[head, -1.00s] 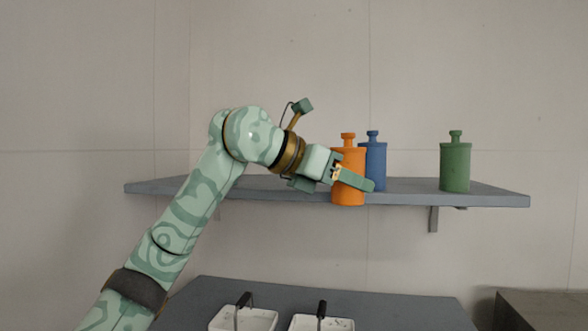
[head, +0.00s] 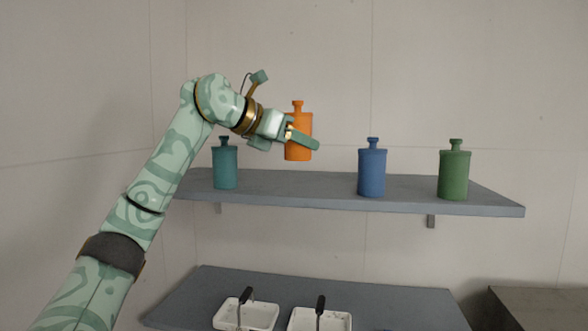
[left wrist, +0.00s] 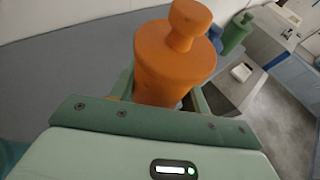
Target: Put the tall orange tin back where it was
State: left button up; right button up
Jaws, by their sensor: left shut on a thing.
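The tall orange tin (head: 297,120) is held upright in my left gripper (head: 303,140), above the wall shelf (head: 290,197). Its base looks clear of the shelf top. In the left wrist view the orange tin (left wrist: 172,62) stands between the fingers, its knobbed top toward the upper right. On the shelf stand a teal tin (head: 225,167) at left, a blue tin (head: 372,172) right of the middle and a green tin (head: 454,174) at right. My right gripper is not in view.
Shelf room is free between the teal and blue tins, below the orange tin. A lower dark table (head: 390,300) carries two white trays (head: 247,315) with black-handled tools. A brown surface (head: 540,306) is at lower right.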

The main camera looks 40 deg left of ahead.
aim_at(294, 191)
pick_arm(q)
jog(key=f, duration=0.1)
jog(key=w+a+f, duration=0.1)
jog(key=a+f, duration=0.1)
jog(key=shift+w, duration=0.3)
jog(key=shift+w+a+f, duration=0.1)
jog(key=shift+a+f, duration=0.05)
jog(key=shift+f, duration=0.85)
jog(key=shift+w+a+f, duration=0.1)
jog(key=shift+f, duration=0.85)
jog(key=o, duration=1)
jog(key=shift+f, duration=0.1)
jog(key=shift+s+r, duration=0.2)
jog(key=shift+r, duration=0.05)
jog(key=b+v, duration=0.1)
jog(key=v, duration=1)
jog(key=shift+s+b, duration=0.3)
jog(key=shift+b, duration=0.1)
